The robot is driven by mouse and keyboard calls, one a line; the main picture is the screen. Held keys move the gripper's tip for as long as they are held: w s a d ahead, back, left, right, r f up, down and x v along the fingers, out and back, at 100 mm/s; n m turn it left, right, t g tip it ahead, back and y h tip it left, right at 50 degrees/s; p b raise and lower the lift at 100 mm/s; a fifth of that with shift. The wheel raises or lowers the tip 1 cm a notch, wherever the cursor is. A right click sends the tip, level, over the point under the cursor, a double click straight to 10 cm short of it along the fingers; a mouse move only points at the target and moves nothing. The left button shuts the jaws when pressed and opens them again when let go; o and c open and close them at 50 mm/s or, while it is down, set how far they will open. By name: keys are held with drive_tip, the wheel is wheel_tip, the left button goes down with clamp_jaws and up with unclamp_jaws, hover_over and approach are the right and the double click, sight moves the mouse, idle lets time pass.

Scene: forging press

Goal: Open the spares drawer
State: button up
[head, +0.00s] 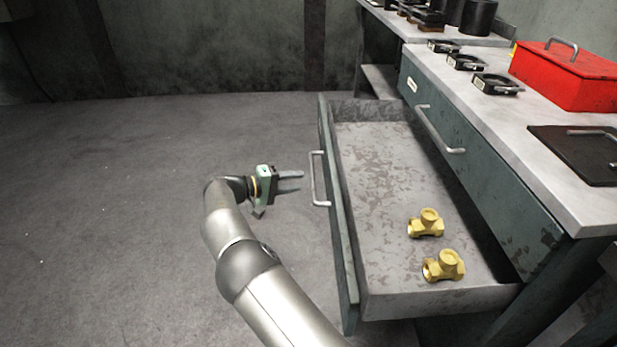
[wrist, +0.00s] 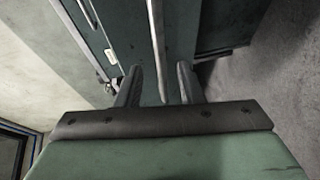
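A lower drawer (head: 372,180) stands pulled far out of the bench, with two brass fittings (head: 427,223) (head: 444,265) lying inside it. Its front panel (head: 341,225) carries a metal bar handle (head: 318,180). Whether this is the spares drawer cannot be read. A shut drawer (head: 470,150) with its own handle (head: 440,130) and a small unreadable label sits above it. My gripper (head: 300,182) is open and empty, just left of the lower handle, with a small gap. In the wrist view the handle (wrist: 157,45) lines up between my fingertips (wrist: 160,80).
The bench top (head: 520,110) holds a red box (head: 567,75), several black clamp-like rings (head: 495,84) and a dark plate (head: 585,155). Another bench (head: 440,25) stands behind. The floor (head: 110,200) left of the drawer is clear.

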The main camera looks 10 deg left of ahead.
drive_tip(key=p+v, duration=0.1)
drive_tip(key=v, duration=0.9)
drive_tip(key=shift+s+a, duration=0.2)
drive_tip(key=shift+r, duration=0.1)
